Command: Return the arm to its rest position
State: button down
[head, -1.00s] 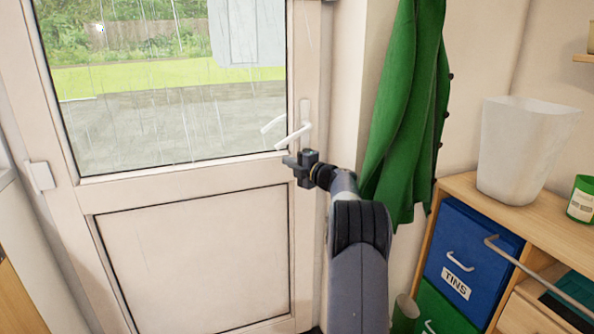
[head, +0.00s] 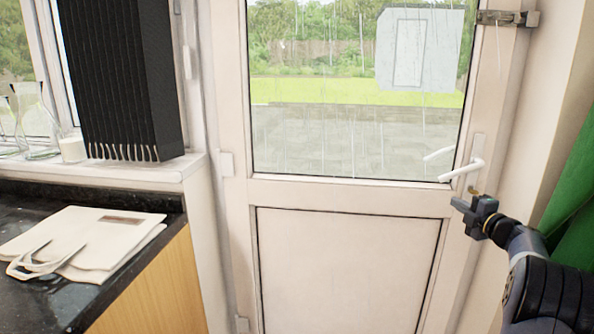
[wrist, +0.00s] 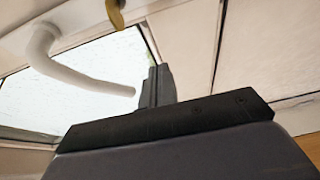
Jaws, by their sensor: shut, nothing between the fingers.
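My gripper (head: 459,203) is shut and empty, just below the white door handle (head: 463,170) at the right of the head view. My arm reaches in from the lower right corner. In the wrist view the shut fingers (wrist: 157,85) stand upright near the tip of the handle (wrist: 75,70), with no contact that I can make out. A small brass-coloured piece (wrist: 117,12) hangs at the top of that view. The door (head: 345,270) looks closed.
A green cloth (head: 572,205) hangs close to my arm at the right. A dark granite counter (head: 30,225) with a cream bag (head: 85,243) is at the left. A black ribbed panel (head: 120,80), a white candle-like cylinder (head: 72,149) and glassware (head: 42,140) are by the window.

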aim_at(439, 191)
jog(key=shift+d+x, duration=0.2)
jog(key=shift+x, duration=2.65)
jog(key=shift+r, duration=0.1)
